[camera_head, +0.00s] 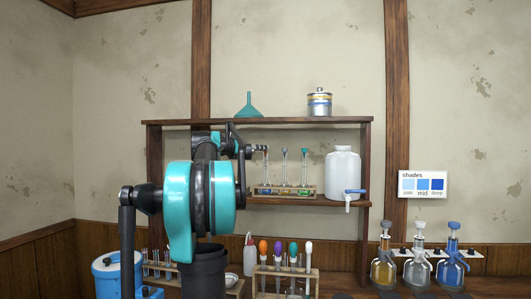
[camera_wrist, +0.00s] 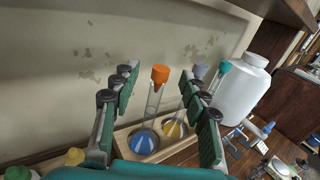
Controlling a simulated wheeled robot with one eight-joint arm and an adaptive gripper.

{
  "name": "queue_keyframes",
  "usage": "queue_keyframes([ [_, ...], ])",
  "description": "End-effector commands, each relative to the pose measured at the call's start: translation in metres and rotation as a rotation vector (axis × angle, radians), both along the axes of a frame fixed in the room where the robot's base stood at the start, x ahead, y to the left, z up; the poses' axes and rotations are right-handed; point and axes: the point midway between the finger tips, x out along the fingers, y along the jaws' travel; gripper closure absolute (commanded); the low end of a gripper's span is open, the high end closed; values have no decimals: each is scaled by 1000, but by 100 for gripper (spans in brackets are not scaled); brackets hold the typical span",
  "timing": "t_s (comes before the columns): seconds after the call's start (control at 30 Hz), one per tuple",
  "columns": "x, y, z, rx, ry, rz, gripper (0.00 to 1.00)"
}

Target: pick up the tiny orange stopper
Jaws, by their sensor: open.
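I cannot tell how far the stopper is from the fingertips in depth. In the head view my gripper (camera_head: 255,150) is at the left end of the rack on the middle shelf, and I cannot make out the stopper there.
Flasks with a grey stopper (camera_wrist: 200,70) and a teal stopper (camera_wrist: 223,67) stand close on the right. A white jug (camera_head: 343,173) with a blue tap is beyond them. The upper shelf (camera_head: 215,124) runs above. A lower rack (camera_head: 286,271) holds tubes with coloured tops, one orange.

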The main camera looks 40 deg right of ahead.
Motion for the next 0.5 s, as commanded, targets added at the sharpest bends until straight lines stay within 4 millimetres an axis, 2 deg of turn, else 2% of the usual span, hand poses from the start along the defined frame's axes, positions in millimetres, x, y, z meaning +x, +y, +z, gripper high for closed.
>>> queue_keyframes([
  [0.27,1,-39,-2,0,0,-3,55],
  [0.5,2,-42,-2,0,0,0,55],
])
